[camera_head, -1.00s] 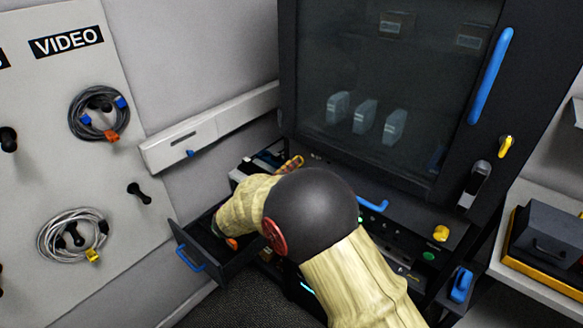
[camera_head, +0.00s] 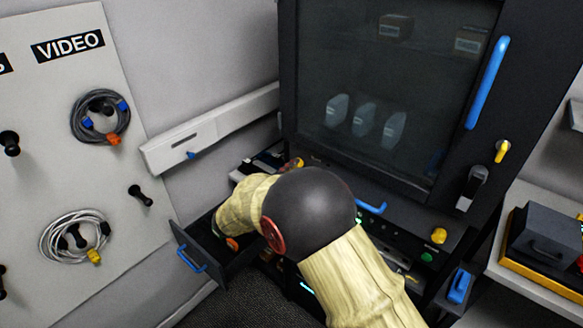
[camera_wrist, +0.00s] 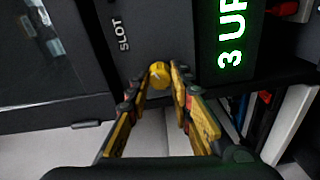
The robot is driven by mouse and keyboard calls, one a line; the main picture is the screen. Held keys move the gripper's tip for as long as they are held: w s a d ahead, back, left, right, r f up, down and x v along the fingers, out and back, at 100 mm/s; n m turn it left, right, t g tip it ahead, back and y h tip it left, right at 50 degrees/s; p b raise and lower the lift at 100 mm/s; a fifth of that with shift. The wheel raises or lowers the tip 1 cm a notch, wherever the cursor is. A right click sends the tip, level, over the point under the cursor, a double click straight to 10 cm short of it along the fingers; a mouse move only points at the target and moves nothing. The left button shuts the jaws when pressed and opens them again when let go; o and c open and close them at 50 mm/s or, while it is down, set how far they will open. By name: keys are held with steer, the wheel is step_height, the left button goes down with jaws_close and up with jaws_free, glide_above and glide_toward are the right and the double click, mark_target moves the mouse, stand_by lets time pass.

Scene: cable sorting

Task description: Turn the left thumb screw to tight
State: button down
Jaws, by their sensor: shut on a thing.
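The left thumb screw is a small round yellow knob (camera_wrist: 160,73) on a dark panel beside the word SLOT in the wrist view. My gripper (camera_wrist: 160,80) has its yellow-and-black fingertips on either side of this knob and is shut on it. In the head view the knob shows as a small yellow spot (camera_head: 300,162) at the lower left corner of the cabinet, and my wrist and arm hide most of the gripper. Another yellow knob (camera_head: 439,235) sits on the right of the panel. The held knob's turn angle is unclear.
A glass-fronted cabinet (camera_head: 395,75) with a blue handle (camera_head: 488,82) stands above. An open drawer with a blue handle (camera_head: 192,260) lies left of my arm. A lit green display (camera_wrist: 232,45) and a dark shelf edge are close right of my fingers in the wrist view.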

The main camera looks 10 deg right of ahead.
steer(key=n+p, duration=0.4)
steer(key=n, duration=0.2)
steer(key=n+g+p, duration=0.1)
steer(key=n+p, duration=0.3)
steer(key=n, duration=0.2)
steer(key=shift+h, duration=0.3)
steer(key=shift+p, duration=0.3)
steer(key=c, duration=1.6)
jaws_free()
steer(key=shift+a, duration=0.1)
steer(key=shift+o, duration=0.2)
steer(key=shift+w, duration=0.1)
steer(key=v, duration=1.2)
steer(key=shift+r, duration=0.15)
